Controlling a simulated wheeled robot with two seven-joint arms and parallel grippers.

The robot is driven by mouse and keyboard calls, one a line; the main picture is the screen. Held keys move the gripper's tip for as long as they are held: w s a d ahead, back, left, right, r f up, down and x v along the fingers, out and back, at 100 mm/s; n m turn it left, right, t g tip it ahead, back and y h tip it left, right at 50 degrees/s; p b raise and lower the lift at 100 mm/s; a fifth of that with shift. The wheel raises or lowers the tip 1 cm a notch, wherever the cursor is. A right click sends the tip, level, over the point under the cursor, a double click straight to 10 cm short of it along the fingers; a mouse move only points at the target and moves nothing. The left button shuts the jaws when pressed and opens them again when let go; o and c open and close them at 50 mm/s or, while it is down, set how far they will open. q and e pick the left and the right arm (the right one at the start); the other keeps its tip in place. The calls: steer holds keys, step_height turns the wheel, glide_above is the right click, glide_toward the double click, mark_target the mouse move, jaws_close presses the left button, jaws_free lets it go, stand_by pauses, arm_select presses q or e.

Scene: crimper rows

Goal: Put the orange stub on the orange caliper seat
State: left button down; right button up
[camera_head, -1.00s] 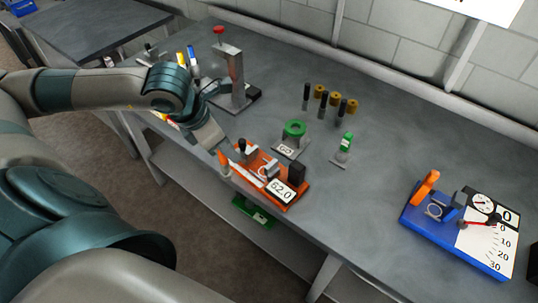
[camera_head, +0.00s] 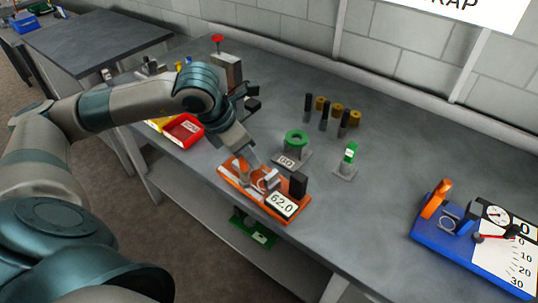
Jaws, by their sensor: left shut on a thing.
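The orange caliper (camera_head: 232,180) lies near the table's front edge, with a black block and a white display reading 62.0 (camera_head: 282,204) at its right end. Its grey jaw parts stand in the middle. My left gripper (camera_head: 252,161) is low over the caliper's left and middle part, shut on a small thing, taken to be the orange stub. The fingers largely hide that piece and the seat, so I cannot tell whether it touches the seat. My right gripper is not in view.
Behind the caliper stand a green ring gauge (camera_head: 296,140) and a green-topped piece (camera_head: 350,153). Dark pins and brass cylinders (camera_head: 337,108) are farther back. A red tray (camera_head: 183,131) is left, a blue dial stand (camera_head: 450,245) right. The table between is clear.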

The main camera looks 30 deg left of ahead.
arm_select(q)
steer(key=w+f, duration=0.1)
steer(key=w+d+f+p, duration=0.1)
steer(key=w, duration=0.1)
steer(key=w+d+f+p, duration=0.1)
steer(key=w, duration=0.1)
steer(key=shift+d+f, duration=0.15)
steer(key=shift+f, duration=0.15)
stand_by(0.4)
steer(key=shift+f, duration=0.15)
steer(key=c, duration=1.6)
jaws_free()
steer(key=shift+c, duration=0.2)
